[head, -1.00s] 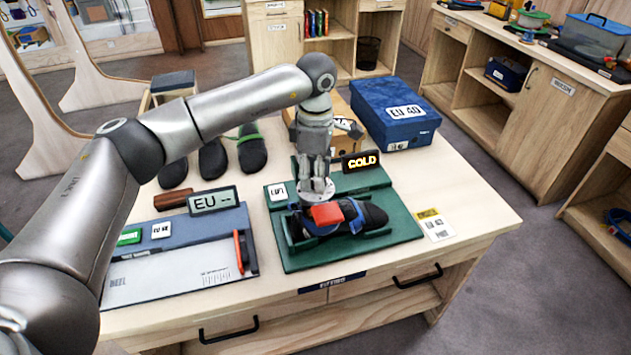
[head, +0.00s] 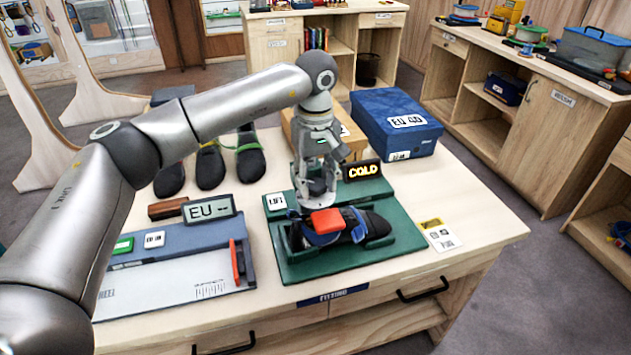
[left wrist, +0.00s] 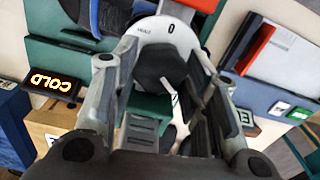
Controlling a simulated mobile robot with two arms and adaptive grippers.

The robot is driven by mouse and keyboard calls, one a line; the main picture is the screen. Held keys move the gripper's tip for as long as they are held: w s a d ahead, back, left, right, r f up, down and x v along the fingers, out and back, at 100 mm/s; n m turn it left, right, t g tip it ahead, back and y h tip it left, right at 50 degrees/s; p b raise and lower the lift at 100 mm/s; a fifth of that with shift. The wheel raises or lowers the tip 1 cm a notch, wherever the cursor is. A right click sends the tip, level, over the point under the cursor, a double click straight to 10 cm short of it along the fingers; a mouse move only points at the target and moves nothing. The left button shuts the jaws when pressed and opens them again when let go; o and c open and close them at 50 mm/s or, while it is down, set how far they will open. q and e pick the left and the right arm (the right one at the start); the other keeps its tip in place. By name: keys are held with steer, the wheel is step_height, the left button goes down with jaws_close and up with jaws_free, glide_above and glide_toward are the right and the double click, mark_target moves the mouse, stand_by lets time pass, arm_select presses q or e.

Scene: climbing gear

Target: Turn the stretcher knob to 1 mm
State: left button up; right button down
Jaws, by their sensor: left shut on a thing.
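The stretcher is a green base (head: 400,248) on the bench, holding a dark shoe (head: 377,226) with blue straps and a red block (head: 327,221) over it. The fingers hide much of the dial. My right gripper is not in view.
A "COLD" display (head: 362,170) stands close to the right of my gripper. A blue "EU 40" box (head: 398,125) is behind it. A foot measuring board (head: 175,282) and an "EU --" display (head: 209,208) lie to the left. Dark shoes (head: 250,160) stand behind.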

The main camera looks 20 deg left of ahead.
mark_target(316, 183)
arm_select(q)
steer(key=m, duration=0.5)
steer(key=shift+f+m+b, duration=0.1)
steer(key=shift+m+b, duration=0.2)
steer(key=shift+m, duration=2.2)
steer(key=o, duration=0.7)
steer(key=shift+o, duration=0.2)
step_height(316, 183, up, 12)
